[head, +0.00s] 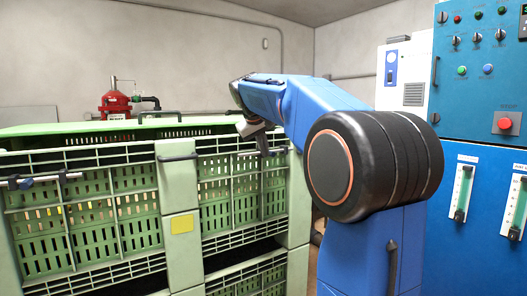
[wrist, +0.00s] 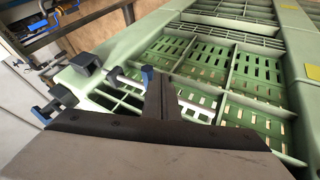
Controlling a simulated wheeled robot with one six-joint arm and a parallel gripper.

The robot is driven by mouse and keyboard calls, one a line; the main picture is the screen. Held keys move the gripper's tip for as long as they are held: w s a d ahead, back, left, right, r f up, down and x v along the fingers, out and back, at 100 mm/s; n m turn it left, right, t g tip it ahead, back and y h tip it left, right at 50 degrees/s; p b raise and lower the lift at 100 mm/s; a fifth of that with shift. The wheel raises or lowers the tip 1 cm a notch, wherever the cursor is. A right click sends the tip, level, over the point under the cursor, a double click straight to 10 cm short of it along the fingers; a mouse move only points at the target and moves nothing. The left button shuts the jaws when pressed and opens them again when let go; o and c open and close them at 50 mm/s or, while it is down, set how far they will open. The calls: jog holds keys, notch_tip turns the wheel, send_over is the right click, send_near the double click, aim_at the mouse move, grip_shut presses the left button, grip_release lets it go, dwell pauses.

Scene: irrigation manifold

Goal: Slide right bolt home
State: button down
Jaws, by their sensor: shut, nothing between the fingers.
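The right bolt shows in the wrist view as a bare metal rod (wrist: 128,82) along the green crate's rim, beside dark blocks (wrist: 86,63). Which parts belong to the bolt and which to its keeper is hard to tell. My gripper (wrist: 148,75) is shut and empty, its dark fingers with a blue tip standing in front of the rod. Whether they touch the rod cannot be told. In the head view my gripper (head: 264,146) is at the right crate front's upper edge, small and dark, and it hides much of the bolt there.
The green slatted crate front (head: 110,208) fills the left of the head view, with another bolt (head: 45,180) at its far left. A dark handle (head: 178,157) sits on the middle post. A red filter (head: 115,104) stands behind. A blue control cabinet (head: 475,130) stands right.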

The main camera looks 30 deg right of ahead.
jog(key=shift+s+d, duration=0.1)
jog(key=shift+d, duration=2.8)
